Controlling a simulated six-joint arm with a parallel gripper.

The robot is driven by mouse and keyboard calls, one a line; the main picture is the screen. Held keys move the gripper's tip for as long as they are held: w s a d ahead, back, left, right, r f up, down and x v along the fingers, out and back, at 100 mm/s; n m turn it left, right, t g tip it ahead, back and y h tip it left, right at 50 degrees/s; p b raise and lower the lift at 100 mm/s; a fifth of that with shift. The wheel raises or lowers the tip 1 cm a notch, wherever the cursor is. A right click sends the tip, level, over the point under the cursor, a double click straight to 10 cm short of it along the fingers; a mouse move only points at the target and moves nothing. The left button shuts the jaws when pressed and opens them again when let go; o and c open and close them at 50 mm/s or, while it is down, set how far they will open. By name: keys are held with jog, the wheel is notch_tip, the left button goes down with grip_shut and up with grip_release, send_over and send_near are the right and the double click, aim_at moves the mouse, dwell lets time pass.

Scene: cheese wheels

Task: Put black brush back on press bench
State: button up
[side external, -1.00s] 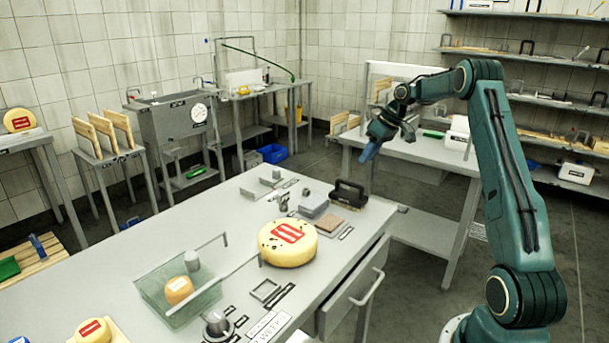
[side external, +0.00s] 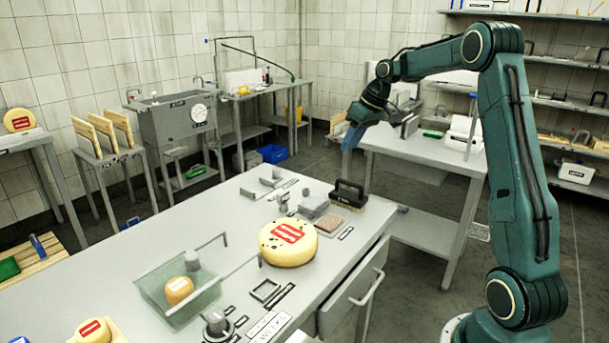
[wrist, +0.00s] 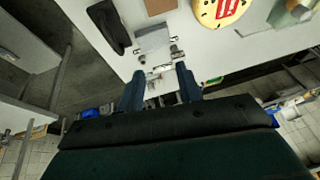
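A black brush (side external: 348,194) with an arched handle sits at the far right corner of the grey front bench (side external: 120,268). In the wrist view the dark brush (wrist: 108,26) lies near the bench edge, upper left of the fingers. My gripper (side external: 347,162) hangs in the air above and behind that corner, fingers pointing down, apart from the brush. In the wrist view my gripper (wrist: 160,88) has its two blue fingers spread with nothing between them. Which bench is the press bench cannot be told from labels.
Beside the brush lie a grey block stack (side external: 313,205) and a brown pad (side external: 328,224). A cheese wheel (side external: 284,254) with a red label is nearer. A back table (side external: 405,147) holds a green item (side external: 432,134).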

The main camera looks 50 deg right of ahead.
jog(key=s+a+r+h, duration=0.1)
jog(key=s+a+r, duration=0.35)
jog(key=a, duration=0.55)
jog(key=s+a+r, duration=0.3)
jog(key=s+a, duration=0.2)
jog(key=a, duration=0.4)
jog(key=s+a+f, duration=0.2)
jog(key=s+a, duration=0.2)
jog(key=s, duration=0.4)
jog(key=s+a+f+t, duration=0.1)
jog(key=s+a+f, duration=0.1)
jog(key=s+a, duration=0.3)
jog(key=s, duration=0.4)
jog(key=shift+s+h, duration=0.3)
